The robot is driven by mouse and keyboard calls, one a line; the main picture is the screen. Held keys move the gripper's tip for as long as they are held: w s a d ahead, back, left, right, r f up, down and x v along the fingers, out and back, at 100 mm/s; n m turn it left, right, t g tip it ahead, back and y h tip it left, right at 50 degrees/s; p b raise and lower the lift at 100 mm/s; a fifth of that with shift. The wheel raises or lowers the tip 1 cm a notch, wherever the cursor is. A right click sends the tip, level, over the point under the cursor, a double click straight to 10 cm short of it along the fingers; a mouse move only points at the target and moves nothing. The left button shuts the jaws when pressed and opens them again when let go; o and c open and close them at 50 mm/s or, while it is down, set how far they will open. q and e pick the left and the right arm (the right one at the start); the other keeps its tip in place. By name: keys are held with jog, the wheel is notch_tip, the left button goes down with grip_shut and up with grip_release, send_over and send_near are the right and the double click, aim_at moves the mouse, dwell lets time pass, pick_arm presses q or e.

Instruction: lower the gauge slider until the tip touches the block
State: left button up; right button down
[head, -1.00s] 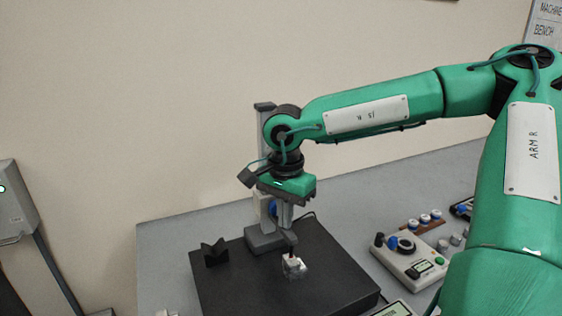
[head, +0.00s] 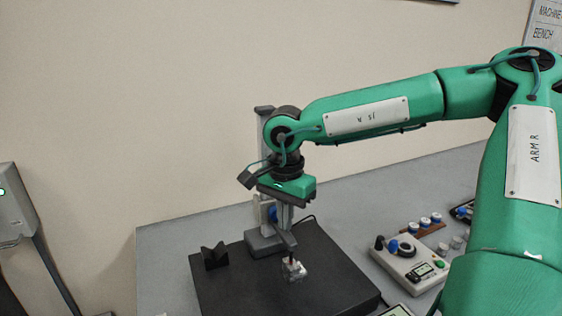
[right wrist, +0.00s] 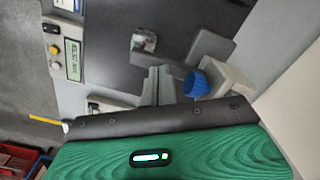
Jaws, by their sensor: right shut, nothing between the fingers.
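The gauge stand (head: 265,150) rises from the black plate, with a slider arm (head: 284,237) reaching out over the small pale block (head: 294,272). The tip under the arm is very close to the block's top; I cannot tell whether it touches. A blue knob (head: 273,214) sits on the slider. My right gripper (head: 284,222) is shut and empty beside the knob, above the arm. My left gripper is not in view.
The black plate (head: 225,290) lies on the grey bench (head: 160,250). A black V-shaped block (head: 214,256) stands at its left. A control box (head: 410,262) with knobs and a rack of blue-topped parts (head: 425,223) stand to the right.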

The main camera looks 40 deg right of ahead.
notch_tip(320, 180, up, 6)
jog(key=p, duration=0.3)
dwell(0.4)
dwell(0.5)
